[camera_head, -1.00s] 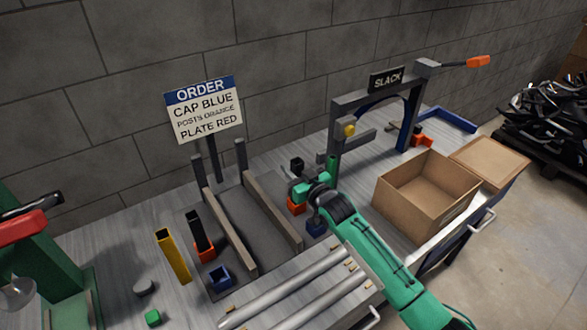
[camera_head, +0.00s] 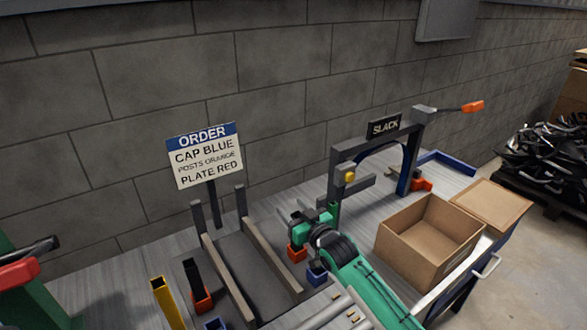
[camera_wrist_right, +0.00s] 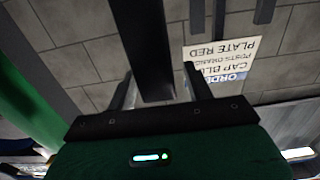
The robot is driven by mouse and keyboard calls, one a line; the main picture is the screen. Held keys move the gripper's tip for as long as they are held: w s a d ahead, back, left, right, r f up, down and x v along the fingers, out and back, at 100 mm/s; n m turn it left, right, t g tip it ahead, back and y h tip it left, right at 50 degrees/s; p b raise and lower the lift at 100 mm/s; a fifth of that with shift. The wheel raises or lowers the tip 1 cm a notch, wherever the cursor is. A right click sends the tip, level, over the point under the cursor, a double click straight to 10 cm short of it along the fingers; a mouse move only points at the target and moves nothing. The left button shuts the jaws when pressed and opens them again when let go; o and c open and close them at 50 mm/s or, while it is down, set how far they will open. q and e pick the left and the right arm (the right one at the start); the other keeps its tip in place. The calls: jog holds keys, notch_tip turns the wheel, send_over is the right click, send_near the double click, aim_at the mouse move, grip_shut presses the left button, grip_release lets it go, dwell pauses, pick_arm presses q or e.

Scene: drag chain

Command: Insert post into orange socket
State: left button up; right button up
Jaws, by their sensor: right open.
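My right gripper (camera_head: 302,212) is open above the right-hand orange socket (camera_head: 297,252). In the right wrist view a dark post (camera_wrist_right: 145,45) stands between the open fingers (camera_wrist_right: 158,90). Its end near the palm shows, and the other end runs out of the frame. In the head view my gripper mostly hides this post, so how deep it sits in the socket cannot be told. A second black post (camera_head: 192,276) stands upright in the left-hand orange socket (camera_head: 203,301).
A blue socket (camera_head: 317,274) sits close beside the right orange one. A yellow post (camera_head: 166,303) stands at left. Grey rails (camera_head: 270,265) lie between the sockets. The slack gate (camera_head: 383,150) and an open cardboard box (camera_head: 430,238) are at right. The order sign (camera_head: 205,160) stands behind.

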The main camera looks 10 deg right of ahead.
pick_arm(q)
jog(key=shift+w+d+f+b, duration=0.15)
jog(key=shift+w+f+b, duration=0.05)
jog(key=shift+w+b, duration=0.25)
jog(key=shift+w+d+f+b, duration=0.1)
jog(key=shift+w+f+b, duration=0.15)
jog(key=shift+w, duration=0.2)
pick_arm(e)
notch_tip(320, 180, up, 17)
